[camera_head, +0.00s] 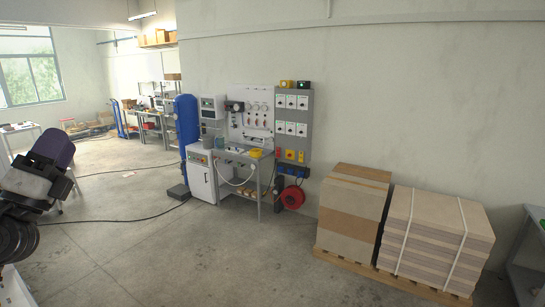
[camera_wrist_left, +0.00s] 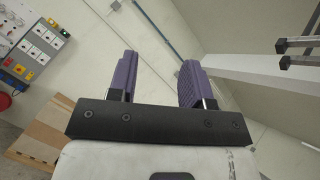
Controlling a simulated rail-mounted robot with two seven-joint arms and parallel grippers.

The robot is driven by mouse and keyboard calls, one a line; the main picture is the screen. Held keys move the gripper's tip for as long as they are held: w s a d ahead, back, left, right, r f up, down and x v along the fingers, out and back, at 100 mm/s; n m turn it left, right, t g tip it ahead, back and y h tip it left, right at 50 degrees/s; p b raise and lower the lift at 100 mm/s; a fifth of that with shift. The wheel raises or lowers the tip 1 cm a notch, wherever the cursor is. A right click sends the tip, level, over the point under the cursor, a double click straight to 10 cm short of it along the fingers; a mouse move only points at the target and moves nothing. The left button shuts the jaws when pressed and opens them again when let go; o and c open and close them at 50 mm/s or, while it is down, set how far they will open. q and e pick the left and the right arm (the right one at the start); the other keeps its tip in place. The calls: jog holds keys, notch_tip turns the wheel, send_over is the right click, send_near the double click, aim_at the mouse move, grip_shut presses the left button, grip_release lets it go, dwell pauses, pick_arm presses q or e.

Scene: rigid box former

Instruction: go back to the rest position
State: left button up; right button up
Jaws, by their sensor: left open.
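My left gripper (camera_head: 52,148) is at the left edge of the head view, raised above the floor, with its purple fingers pointing up and away. In the left wrist view my left gripper (camera_wrist_left: 158,70) shows both purple ridged fingers standing well apart. It is open, and nothing is between the fingers. My right gripper does not show clearly in either view.
A workbench (camera_head: 240,153) with control panels and a blue tank (camera_head: 187,125) stands against the wall. Stacked boards (camera_head: 435,235) and brown boxes (camera_head: 352,205) rest on a pallet to the right. The concrete floor (camera_head: 190,250) in front is open. A cable crosses the floor at left.

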pick_arm(q)
jog(key=s+d+f+n+g+y+p, duration=0.1)
jog(key=s+d+f+n+g+y, duration=0.25)
jog(key=f+n, duration=0.55)
jog(key=s+d+f+n+g+y+p, duration=0.25)
jog(key=s+d+f+n+g, duration=0.2)
jog(key=f+n, duration=0.4)
jog(key=s+d+f+n+g+y, duration=0.35)
jog(key=f+n, duration=0.35)
jog(key=f, duration=0.5)
jog(key=s+d+f+n+g+h+p, duration=0.1)
jog(key=s+f+g, duration=0.4)
jog(key=s+f, duration=0.7)
jog(key=s+d+f+n+g+h+p, duration=0.1)
jog(key=s+d+f+g+h+p, duration=0.1)
jog(key=s+f, duration=1)
jog(key=s+d+g+p, duration=0.1)
jog(key=s+d+g, duration=0.1)
jog(key=s+g, duration=0.1)
jog(key=shift+s+f+n, duration=0.25)
jog(key=shift+n, duration=0.1)
jog(key=shift+g, duration=0.25)
